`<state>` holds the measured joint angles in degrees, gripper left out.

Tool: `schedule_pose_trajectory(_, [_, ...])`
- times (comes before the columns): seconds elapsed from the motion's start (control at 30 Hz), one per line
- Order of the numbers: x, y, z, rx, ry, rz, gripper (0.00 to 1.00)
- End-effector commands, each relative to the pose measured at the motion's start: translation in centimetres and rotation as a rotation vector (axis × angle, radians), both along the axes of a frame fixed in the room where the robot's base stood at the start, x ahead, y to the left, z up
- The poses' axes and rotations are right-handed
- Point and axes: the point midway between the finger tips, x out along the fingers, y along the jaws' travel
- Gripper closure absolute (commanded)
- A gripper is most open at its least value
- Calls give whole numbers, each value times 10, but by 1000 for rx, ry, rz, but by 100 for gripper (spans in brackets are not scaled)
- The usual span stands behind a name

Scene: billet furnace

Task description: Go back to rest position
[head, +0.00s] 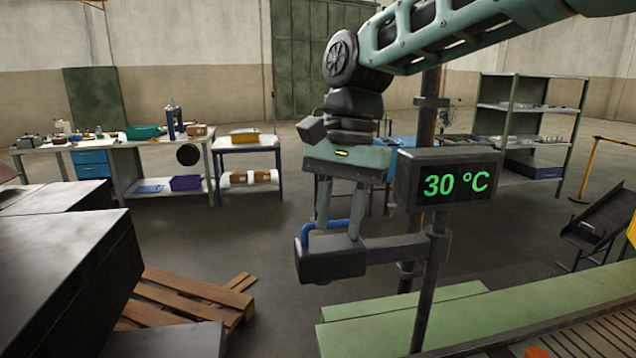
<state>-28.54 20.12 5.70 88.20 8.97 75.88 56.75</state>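My gripper (340,236) hangs from my green arm in the middle of the head view, pointing down. Its two fingers are apart with a gap between them, and I see nothing held. The fingertips overlap a blue handle (308,232) on top of a dark box (335,262). I cannot tell whether they touch the handle or are only in front of it. A dark bar joins the box to a post on the right.
A display (447,183) reading 30 °C stands close to the right of my gripper. Green beams (400,310) lie below. A wooden pallet (185,298) and dark blocks (70,270) are at left. Workbenches (130,150) and a shelf rack (530,115) stand behind, with open floor between.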

Motion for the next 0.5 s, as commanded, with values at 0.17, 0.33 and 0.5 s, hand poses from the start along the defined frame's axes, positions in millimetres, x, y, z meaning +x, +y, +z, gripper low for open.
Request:
schedule_pose_trajectory(0.17, [-67,-20,-70,48,-70,330,67])
schedule_pose_trajectory(0.33, [-133,-50,-134,65,-147,655,67])
schedule_pose_trajectory(0.5, [-186,-85,-187,52,-205,928,67])
